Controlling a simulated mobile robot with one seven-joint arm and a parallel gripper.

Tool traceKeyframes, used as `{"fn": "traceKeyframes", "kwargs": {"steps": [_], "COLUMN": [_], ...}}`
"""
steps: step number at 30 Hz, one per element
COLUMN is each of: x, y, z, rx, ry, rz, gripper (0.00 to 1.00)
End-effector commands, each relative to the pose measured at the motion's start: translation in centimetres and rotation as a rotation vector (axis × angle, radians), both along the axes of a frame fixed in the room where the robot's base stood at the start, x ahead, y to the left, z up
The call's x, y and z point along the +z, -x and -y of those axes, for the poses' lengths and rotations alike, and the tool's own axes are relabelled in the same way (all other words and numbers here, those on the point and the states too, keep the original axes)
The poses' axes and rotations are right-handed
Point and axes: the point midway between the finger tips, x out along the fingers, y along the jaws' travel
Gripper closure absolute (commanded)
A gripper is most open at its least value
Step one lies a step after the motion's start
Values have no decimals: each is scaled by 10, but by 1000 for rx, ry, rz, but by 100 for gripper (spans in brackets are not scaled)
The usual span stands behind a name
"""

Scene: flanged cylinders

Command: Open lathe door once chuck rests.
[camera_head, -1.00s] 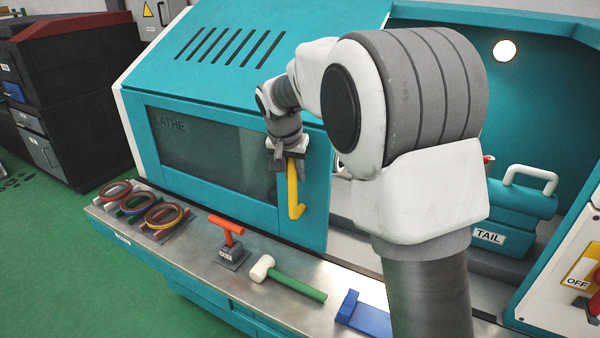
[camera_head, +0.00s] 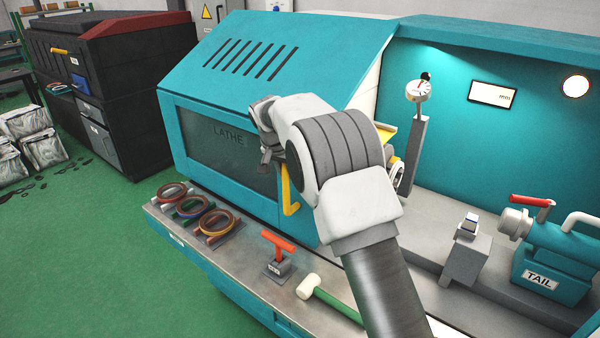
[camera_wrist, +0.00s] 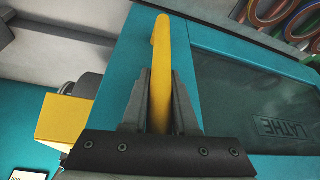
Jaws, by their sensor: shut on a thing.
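The teal lathe door (camera_head: 268,202) with a dark window is on the left half of the lathe front, and the bay to its right is exposed. Its upright yellow handle (camera_head: 290,197) also shows in the wrist view (camera_wrist: 161,75). My gripper (camera_wrist: 160,100) is shut on this handle, one finger on each side. In the head view my arm hides most of the gripper (camera_head: 268,160) and part of the door's right edge. A grey round part (camera_head: 398,172), perhaps the chuck, peeks out behind my arm. Whether it turns I cannot tell.
A dial gauge (camera_head: 418,92), a tool post (camera_head: 466,255) and the tailstock (camera_head: 560,255) stand inside the bay.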

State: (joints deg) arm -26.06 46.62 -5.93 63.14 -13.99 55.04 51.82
Motion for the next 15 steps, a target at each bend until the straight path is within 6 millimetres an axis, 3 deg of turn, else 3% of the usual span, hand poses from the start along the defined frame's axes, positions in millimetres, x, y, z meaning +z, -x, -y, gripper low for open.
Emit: {"fn": "traceKeyframes", "kwargs": {"steps": [15], "x": [2], "y": [-8], "z": [-10], "rx": [-2], "ry": [-2], "rz": [4], "gripper": [100]}}
